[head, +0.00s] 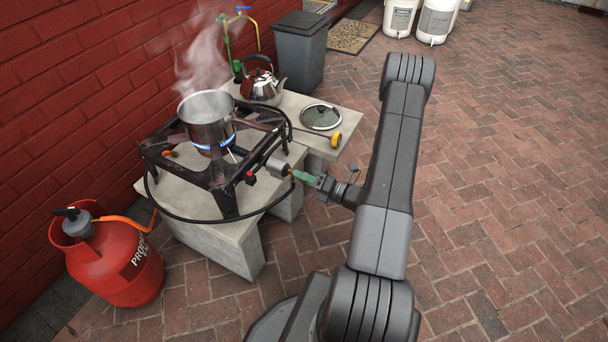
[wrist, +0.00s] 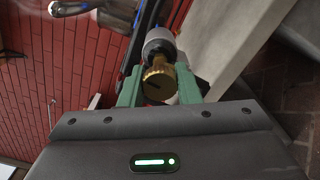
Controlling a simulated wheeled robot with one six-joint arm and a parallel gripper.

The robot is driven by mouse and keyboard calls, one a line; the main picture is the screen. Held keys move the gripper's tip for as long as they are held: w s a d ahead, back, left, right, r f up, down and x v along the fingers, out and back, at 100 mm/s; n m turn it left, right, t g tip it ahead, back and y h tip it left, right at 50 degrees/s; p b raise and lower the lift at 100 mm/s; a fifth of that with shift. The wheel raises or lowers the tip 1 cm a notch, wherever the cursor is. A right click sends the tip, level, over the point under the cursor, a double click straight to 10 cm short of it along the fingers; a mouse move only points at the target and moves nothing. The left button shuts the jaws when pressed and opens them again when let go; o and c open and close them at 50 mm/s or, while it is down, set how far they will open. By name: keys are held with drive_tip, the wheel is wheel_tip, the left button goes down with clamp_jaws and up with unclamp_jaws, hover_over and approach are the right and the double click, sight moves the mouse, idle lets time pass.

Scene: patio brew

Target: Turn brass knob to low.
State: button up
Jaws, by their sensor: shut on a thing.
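The brass knob (wrist: 158,85) sits on a short stem at the burner's valve, with a dark pointer line on its face. My gripper (wrist: 160,92) has its green fingers on both sides of the knob and is shut on it. In the head view my gripper (head: 294,174) reaches the valve (head: 277,167) at the right side of the black burner stand (head: 228,187), and the knob is hidden there. A blue flame burns under a steaming steel pot (head: 207,122) on the stand. Low and high marks cannot be made out.
A kettle (head: 262,82), a glass lid (head: 320,117) and a yellow tape-like tool (head: 337,139) are on the concrete slabs behind. A red propane cylinder (head: 112,258) stands at the left with an orange hose. The brick paving to the right is clear.

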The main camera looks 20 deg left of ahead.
drive_tip(key=shift+m+p, duration=0.65)
drive_tip(key=shift+m, duration=1.55)
drive_tip(key=o, duration=1)
drive_tip(key=d, duration=0.9)
drive_tip(key=s+d+p, duration=0.1)
drive_tip(key=d, duration=0.4)
drive_tip(key=shift+a, duration=0.2)
